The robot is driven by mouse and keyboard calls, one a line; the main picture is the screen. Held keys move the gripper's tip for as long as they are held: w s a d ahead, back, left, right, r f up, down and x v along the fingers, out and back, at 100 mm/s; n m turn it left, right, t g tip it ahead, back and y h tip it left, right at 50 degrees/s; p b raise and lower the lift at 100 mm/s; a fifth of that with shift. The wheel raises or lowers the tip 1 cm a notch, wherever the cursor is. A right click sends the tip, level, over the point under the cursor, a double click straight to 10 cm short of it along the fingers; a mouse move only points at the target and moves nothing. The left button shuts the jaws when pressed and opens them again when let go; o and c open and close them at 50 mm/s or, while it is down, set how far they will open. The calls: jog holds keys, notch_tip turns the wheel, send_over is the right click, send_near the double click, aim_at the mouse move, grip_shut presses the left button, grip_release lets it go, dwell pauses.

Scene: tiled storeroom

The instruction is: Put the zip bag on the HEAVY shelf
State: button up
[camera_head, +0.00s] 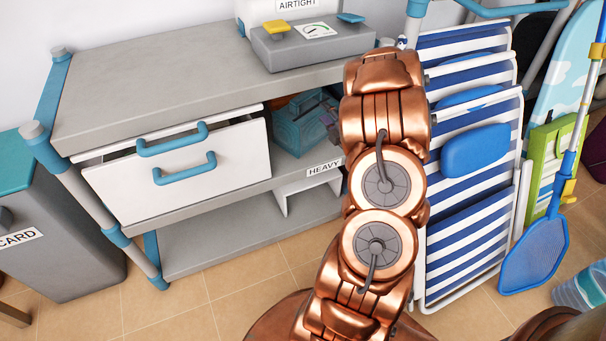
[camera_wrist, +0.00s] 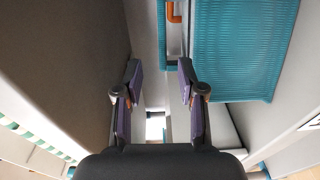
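No zip bag can be made out for certain in either view. In the wrist view, a teal ribbed item (camera_wrist: 245,45) lies right of my fingers. My gripper (camera_wrist: 160,72) is open, its two purple-padded fingers apart, with nothing held between them. My gripper is hidden behind my arm in the head view.
Striped folding chairs (camera_head: 465,220) crowd the right, and a grey bin (camera_head: 60,240) stands left. Tiled floor in front is clear.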

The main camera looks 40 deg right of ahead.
jog(key=s+a+r+m+g+y, duration=0.1)
jog(key=s+a+m+g, duration=0.35)
jog(key=a, duration=0.45)
jog(key=s+a+m+g, duration=0.35)
jog(key=a+g, duration=0.25)
jog(key=a, duration=0.2)
jog(key=s+a+r+m+g+y, duration=0.1)
jog(key=s+a+m+g, duration=0.3)
jog(key=a, duration=0.5)
jog(key=s+a+r+m+g+y, duration=0.1)
jog(key=s+a+r+g, duration=0.1)
jog(key=s+a, duration=0.6)
jog(key=s+a+r+m+g+y, duration=0.1)
jog(key=s+a+r+m+g, duration=0.1)
jog(key=s+a+g, duration=0.2)
jog(key=s+a, duration=0.3)
jog(key=s, duration=0.3)
jog(key=shift+a+r+y, duration=0.25)
jog(key=shift+a+y, duration=0.1)
jog(key=shift+y, duration=0.05)
jog(key=shift+g, duration=0.25)
